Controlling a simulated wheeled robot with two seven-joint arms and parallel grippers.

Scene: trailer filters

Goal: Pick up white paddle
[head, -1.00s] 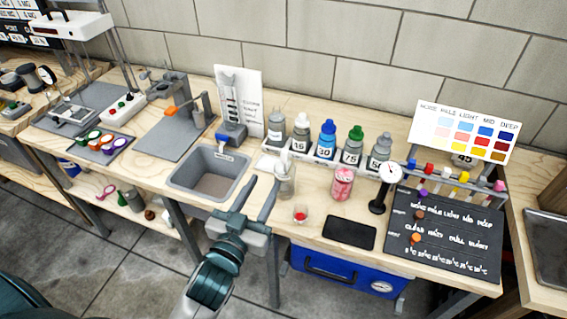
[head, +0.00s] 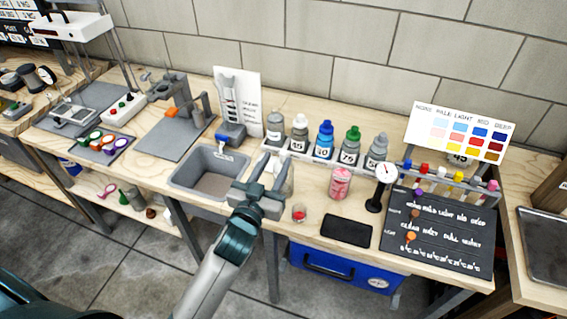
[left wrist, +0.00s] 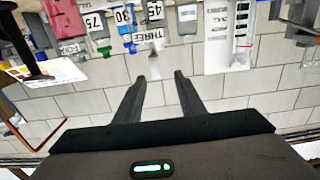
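I cannot single out a white paddle for certain in these views. Small round pieces with green, orange and purple faces and pale rims (head: 109,142) lie on a dark tray at the left. A pink loop-shaped piece (head: 107,190) lies on the lower shelf. My left gripper (head: 270,168) is over the bench front, by the right rim of the grey sink (head: 182,182). It partly hides a whitish bottle (head: 284,176) behind it. In the left wrist view, its two fingers (left wrist: 157,76) are apart with nothing between them. My right gripper is not in view.
Numbered bottles (head: 325,140) stand in a row behind the gripper. A pink can (head: 340,183), a dial gauge on a stand (head: 381,182) and a rack of coloured-cap tubes (head: 448,183) stand to the right. A black board (head: 440,240) lies in front of the rack.

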